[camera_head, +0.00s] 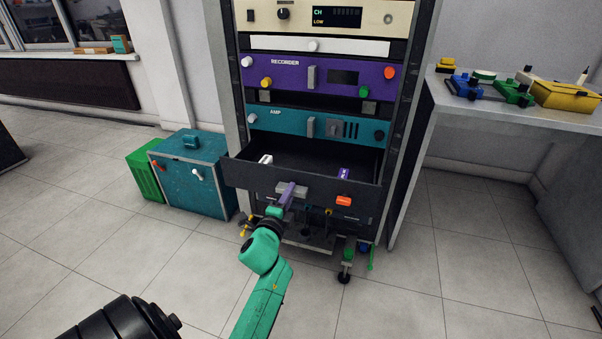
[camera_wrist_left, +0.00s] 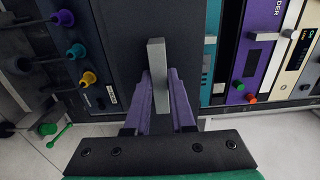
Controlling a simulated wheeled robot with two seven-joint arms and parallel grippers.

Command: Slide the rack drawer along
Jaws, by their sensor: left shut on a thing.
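The rack drawer (camera_head: 248,177) is a dark, open-topped drawer low in the equipment rack. It stands out from the rack, so part of its inside shows. A white item (camera_head: 266,160) and a purple item (camera_head: 344,173) lie in it. My left gripper (camera_head: 291,189) is at the drawer front, with purple fingers shut on the grey drawer handle (camera_wrist_left: 158,75). The dark drawer front (camera_wrist_left: 122,40) fills the middle of the left wrist view. My right gripper is not in view.
Above the drawer are a teal amp (camera_head: 290,123) and a purple recorder (camera_head: 290,73). A teal box (camera_head: 190,180) and green bin (camera_head: 146,176) stand left of the rack. A bench (camera_head: 465,103) with coloured items is at right.

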